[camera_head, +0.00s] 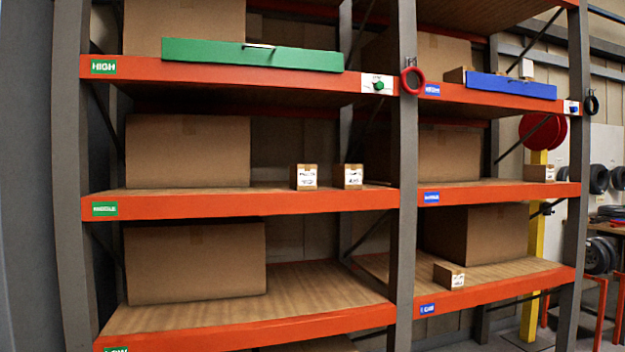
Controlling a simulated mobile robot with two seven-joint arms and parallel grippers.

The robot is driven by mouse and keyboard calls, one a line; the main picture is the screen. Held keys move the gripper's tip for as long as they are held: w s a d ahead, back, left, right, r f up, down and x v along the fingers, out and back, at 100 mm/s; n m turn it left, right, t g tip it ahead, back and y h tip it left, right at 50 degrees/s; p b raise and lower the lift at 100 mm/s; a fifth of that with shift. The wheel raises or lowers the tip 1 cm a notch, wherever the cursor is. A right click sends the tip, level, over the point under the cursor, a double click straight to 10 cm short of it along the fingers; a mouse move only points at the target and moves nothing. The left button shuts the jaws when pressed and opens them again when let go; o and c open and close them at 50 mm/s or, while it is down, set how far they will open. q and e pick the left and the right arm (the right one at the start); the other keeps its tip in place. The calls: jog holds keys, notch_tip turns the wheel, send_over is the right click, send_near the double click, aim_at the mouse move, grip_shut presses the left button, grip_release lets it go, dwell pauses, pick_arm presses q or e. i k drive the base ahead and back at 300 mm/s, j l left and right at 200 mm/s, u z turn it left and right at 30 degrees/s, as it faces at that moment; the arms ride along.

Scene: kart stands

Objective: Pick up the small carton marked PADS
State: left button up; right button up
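Several small brown cartons with white labels stand on the shelves, and the print on them is too small to read surely, so I cannot tell which is marked PADS. One carton (304,183) and another carton (348,183) stand side by side, apart, at the front of the left bay's middle shelf. A third carton (540,174) is on the right bay's middle shelf. Another carton (449,275) sits turned at an angle on the right bay's low shelf. Neither of my grippers is in view.
Large boxes (188,150) fill the shelf backs. A green panel (250,54) fronts the left high shelf, a blue panel (510,86) the right one. A grey post (402,200) divides the bays; a red ring (412,80) hangs there. The left low shelf (330,290) has bare room.

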aim_at(302, 177)
jog(key=i+l+u, duration=0.2)
jog(key=i, duration=0.75)
